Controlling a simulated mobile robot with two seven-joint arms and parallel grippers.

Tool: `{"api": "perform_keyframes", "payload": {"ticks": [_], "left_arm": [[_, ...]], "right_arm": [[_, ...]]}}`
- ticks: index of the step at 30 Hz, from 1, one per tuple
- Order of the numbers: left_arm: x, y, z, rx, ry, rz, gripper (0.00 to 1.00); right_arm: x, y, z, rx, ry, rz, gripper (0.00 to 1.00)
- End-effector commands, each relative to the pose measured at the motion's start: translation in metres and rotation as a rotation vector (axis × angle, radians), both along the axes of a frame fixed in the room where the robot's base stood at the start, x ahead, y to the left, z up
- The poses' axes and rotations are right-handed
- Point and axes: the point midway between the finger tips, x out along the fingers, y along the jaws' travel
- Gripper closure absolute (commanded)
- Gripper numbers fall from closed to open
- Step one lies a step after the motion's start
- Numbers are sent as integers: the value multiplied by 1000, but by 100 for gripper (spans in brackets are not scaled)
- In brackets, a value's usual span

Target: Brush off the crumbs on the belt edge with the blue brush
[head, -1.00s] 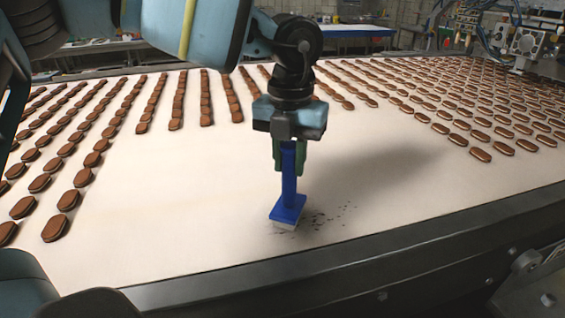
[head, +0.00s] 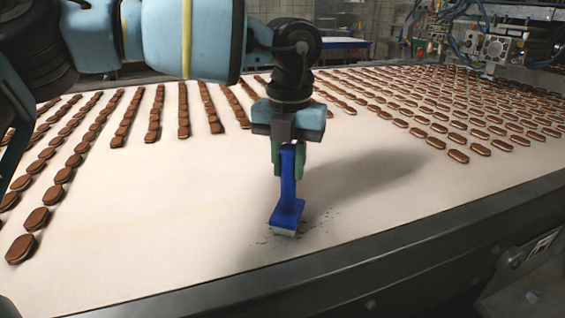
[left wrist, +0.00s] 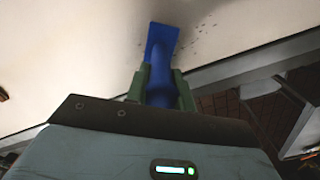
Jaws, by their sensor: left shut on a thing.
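The blue brush (head: 287,205) stands near-upright on the white belt (head: 150,215), with its pale bristle end at the belt surface close to the near edge. My left gripper (head: 288,165) is shut on the brush handle, its green fingers on either side. In the left wrist view the brush (left wrist: 162,45) extends from the fingers (left wrist: 160,85) over the belt. Dark crumbs (head: 318,221) lie just right of the brush head, with a few faint ones left of it. They also show beside the brush in the left wrist view (left wrist: 203,43). My right gripper is not in view.
Rows of brown sandwich biscuits (head: 457,156) cover the far and right belt, with more rows at left (head: 62,176). A dark metal rail (head: 400,257) runs along the near edge. Machinery (head: 497,50) stands at the back right. The belt around the brush is clear of biscuits.

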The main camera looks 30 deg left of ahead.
Motion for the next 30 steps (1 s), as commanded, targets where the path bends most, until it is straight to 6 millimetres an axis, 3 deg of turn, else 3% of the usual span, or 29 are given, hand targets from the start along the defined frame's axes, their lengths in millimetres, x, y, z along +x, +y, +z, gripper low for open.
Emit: {"api": "perform_keyframes", "payload": {"ticks": [6, 15, 30], "left_arm": [[13, -12, -1, -4, 2, 0, 99], [18, -13, 1, -2, 0, 8, 99], [-4, 5, 0, -3, -1, 7, 99]], "right_arm": [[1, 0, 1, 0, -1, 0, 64], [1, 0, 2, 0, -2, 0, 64], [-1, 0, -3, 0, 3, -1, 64]]}}
